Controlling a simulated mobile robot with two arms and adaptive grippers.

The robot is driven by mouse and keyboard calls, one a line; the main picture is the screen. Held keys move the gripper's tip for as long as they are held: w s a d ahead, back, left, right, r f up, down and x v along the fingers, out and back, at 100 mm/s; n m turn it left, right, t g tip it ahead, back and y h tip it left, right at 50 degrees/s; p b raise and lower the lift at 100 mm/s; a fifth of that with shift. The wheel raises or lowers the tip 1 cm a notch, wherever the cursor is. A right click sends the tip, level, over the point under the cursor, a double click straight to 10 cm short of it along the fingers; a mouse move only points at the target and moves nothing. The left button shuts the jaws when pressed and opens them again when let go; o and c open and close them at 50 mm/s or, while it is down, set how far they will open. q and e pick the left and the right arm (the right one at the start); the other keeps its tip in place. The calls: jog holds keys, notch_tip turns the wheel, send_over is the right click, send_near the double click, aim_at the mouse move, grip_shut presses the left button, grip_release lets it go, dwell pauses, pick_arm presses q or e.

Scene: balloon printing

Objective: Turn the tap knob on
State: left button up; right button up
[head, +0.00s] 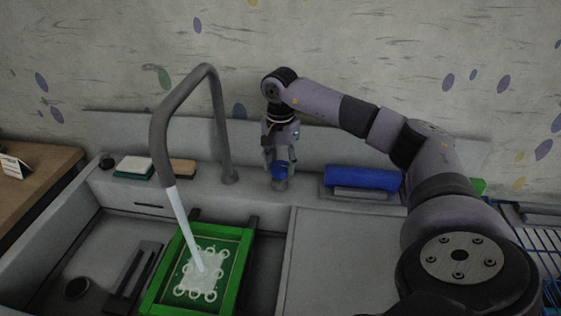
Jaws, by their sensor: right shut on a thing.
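The tap (222,130) is a tall grey curved pipe behind the sink. A stream of water (185,225) runs from its spout. The tap knob (280,184) is on the ledge to the right of the pipe, blue above a grey base. My right gripper (280,165) comes down from above and is shut on the knob, covering part of it. The water falls on a green framed screen (240,248) with a pattern of pale rings, which lies in the sink (107,232). My left gripper is not in view.
A blue object (362,178) lies on the ledge right of the knob. Sponges (134,166) lie on the ledge at the left. A wooden surface (40,172) is at far left, and a blue wire rack (535,238) at far right. The grey drainboard (340,250) is clear.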

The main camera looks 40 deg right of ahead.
aim_at(280, 165)
jog(key=shift+n, duration=1)
jog(key=o, duration=1.2)
jog(key=shift+c, duration=0.2)
jog(key=shift+r, duration=0.1)
notch_tip(280, 165, up, 12)
